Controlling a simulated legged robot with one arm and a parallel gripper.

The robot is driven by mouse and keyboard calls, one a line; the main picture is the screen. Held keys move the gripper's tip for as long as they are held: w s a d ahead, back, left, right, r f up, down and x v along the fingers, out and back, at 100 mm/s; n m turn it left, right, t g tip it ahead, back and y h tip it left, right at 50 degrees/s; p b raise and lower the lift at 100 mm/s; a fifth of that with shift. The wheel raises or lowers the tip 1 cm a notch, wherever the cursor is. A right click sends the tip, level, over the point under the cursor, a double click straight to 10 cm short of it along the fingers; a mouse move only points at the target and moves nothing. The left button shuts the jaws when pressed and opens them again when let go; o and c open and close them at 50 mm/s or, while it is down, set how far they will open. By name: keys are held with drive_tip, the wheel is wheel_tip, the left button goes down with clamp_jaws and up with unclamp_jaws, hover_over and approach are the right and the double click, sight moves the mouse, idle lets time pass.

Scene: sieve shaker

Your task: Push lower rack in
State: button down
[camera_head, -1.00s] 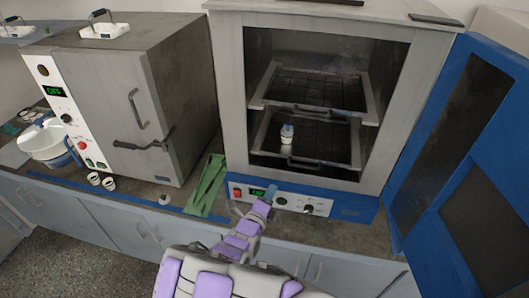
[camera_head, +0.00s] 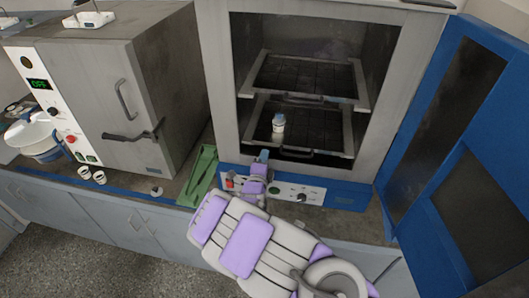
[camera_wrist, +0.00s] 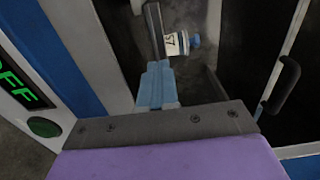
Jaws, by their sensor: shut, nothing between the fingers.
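The lower rack (camera_head: 347,135) is a dark grid with a light frame inside the open oven, with a handle (camera_head: 297,153) at its front. The handle (camera_wrist: 285,86) also shows at the right of the wrist view. A small white bottle with a blue cap (camera_head: 278,123) stands on the rack's left part; it also shows in the wrist view (camera_wrist: 176,44). My gripper (camera_head: 263,155) is shut and empty, at the lower left of the oven opening, left of the handle. Its blue fingers (camera_wrist: 158,80) point toward the bottle in the wrist view. I cannot tell whether they touch the rack.
The upper rack (camera_head: 305,77) is above the lower one. The blue oven door (camera_head: 445,150) stands open at the right. The control panel (camera_head: 320,194) is below the opening. A green tray (camera_head: 203,172) and a second, closed oven (camera_head: 150,95) are at the left.

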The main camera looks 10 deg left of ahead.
sight(269, 143)
drive_tip(key=shift+w+d, duration=0.25)
drive_tip(key=shift+w, duration=0.35)
drive_tip(key=shift+w+d, duration=0.2)
drive_tip(key=shift+w, duration=0.65)
drive_tip(key=shift+w+a, duration=0.3)
drive_tip(key=shift+a, duration=0.4)
drive_tip(key=shift+w+d, duration=0.2)
drive_tip(key=shift+d, duration=0.2)
drive_tip(key=shift+w+d+b, duration=0.3)
drive_tip(key=shift+w+b, duration=0.05)
drive_tip(key=shift+w, duration=0.35)
drive_tip(key=shift+w+a+r, duration=0.1)
drive_tip(key=shift+w+a, duration=0.05)
drive_tip(key=shift+w, duration=0.35)
drive_tip(key=shift+r, duration=0.15)
drive_tip(key=shift+a+r, duration=0.1)
drive_tip(key=shift+r, duration=0.05)
